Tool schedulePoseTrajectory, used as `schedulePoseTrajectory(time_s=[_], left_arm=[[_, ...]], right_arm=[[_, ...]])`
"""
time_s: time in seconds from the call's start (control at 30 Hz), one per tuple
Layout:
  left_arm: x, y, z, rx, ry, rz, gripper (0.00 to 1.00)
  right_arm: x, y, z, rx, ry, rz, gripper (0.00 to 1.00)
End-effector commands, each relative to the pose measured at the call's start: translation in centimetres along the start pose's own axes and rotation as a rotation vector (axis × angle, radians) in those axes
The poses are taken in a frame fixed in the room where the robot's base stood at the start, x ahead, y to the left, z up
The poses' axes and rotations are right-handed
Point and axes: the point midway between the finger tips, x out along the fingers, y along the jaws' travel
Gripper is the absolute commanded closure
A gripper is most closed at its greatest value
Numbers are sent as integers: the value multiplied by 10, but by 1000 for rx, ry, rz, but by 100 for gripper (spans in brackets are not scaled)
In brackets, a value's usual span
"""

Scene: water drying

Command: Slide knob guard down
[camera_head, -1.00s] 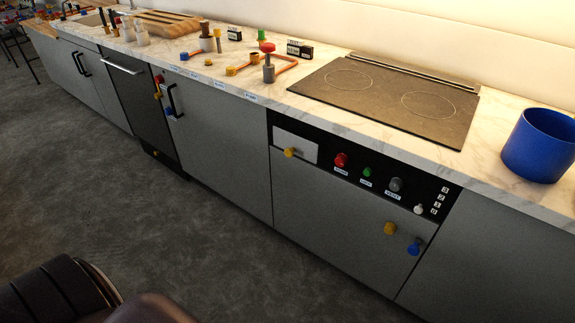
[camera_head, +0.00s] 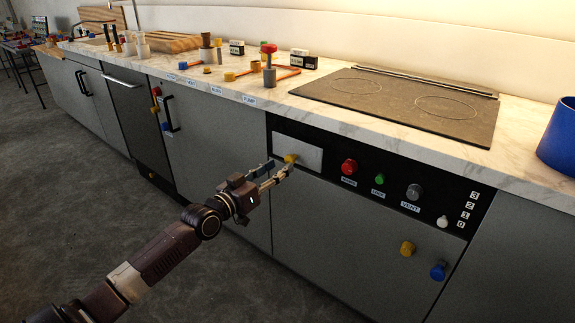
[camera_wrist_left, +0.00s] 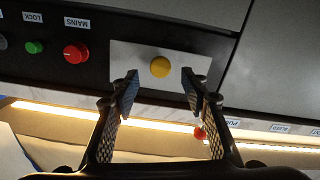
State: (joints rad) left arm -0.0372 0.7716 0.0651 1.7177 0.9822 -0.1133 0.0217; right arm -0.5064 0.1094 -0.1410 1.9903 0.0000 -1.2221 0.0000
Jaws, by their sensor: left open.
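The knob guard is a white plate (camera_head: 308,151) with a yellow knob (camera_head: 291,158) on the black control panel below the cooktop. The plate covers whatever is behind it. My left gripper (camera_head: 279,172) reaches in from the left, open, its fingertips close to the yellow knob. In the left wrist view, which is upside down, the yellow knob (camera_wrist_left: 160,67) sits between the open fingers (camera_wrist_left: 160,86) and a little ahead of the tips. My right gripper is not in view.
Right of the plate are a red MAINS knob (camera_head: 349,166), a green LOCK knob (camera_head: 379,179) and a grey VENT knob (camera_head: 413,191). Yellow (camera_head: 407,248) and blue (camera_head: 438,270) knobs stick out lower down. A blue pot (camera_head: 558,140) stands on the marble counter.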

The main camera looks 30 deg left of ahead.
Motion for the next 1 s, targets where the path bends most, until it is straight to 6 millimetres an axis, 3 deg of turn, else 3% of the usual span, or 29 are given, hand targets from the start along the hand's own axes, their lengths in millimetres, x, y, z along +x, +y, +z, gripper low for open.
schedulePoseTrajectory(time_s=[0.33,0.77,1.0], left_arm=[[43,-1,1,-1,1,-1,59],[53,0,2,0,-2,-1,59],[52,-1,2,0,-2,-1,82]], right_arm=[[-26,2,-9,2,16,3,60],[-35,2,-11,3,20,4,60],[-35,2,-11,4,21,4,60]])
